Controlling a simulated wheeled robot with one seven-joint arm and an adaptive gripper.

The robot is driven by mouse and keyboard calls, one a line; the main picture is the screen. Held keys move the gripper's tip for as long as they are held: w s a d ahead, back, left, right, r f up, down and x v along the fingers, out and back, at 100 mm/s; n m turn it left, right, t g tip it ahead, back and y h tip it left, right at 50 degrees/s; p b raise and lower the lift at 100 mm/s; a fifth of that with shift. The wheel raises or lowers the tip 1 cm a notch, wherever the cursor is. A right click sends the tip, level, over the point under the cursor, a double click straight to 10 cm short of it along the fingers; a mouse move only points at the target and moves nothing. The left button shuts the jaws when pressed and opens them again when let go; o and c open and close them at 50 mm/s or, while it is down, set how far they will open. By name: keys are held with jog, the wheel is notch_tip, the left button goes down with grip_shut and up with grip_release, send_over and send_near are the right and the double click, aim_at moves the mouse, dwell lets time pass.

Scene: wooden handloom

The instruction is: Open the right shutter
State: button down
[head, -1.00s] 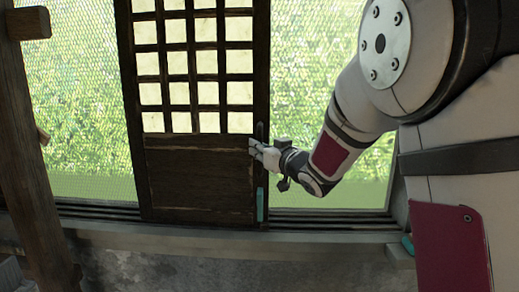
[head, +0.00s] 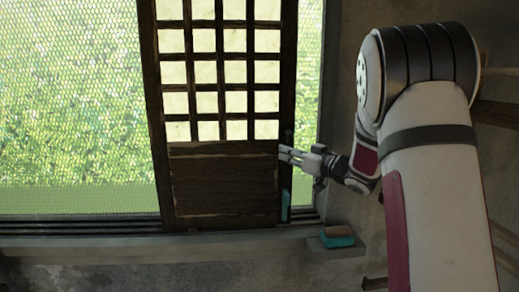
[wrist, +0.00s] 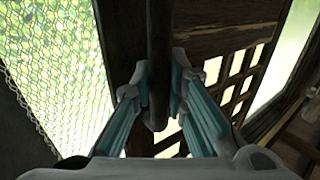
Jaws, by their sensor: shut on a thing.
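The shutter (head: 222,186) is a dark wooden panel with a pale lattice above and solid board below. It stands upright in the sill track, near the right end of the window opening, with only a narrow strip of mesh showing to its right. A dark upright handle bar (wrist: 158,42) is on its right edge. My gripper (head: 284,154) is at this edge, about level with the bottom of the lattice. In the wrist view my gripper (wrist: 158,92) has its fingers closed on both sides of the bar, near its lower end.
Wire mesh (head: 75,100) with greenery behind it fills the opening left of the shutter. The sill (head: 100,246) runs below, with a teal block (head: 338,240) at its right end. A teal piece (head: 285,205) sits low on the shutter's right edge. A dark wall stands at right.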

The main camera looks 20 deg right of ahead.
jog(key=s+d+p, duration=0.2)
jog(key=s+d, duration=0.1)
jog(key=d, duration=0.7)
jog(key=shift+s, duration=0.2)
jog(key=c, duration=1.6)
grip_release()
jog(key=shift+o, duration=0.2)
jog(key=v, duration=1.2)
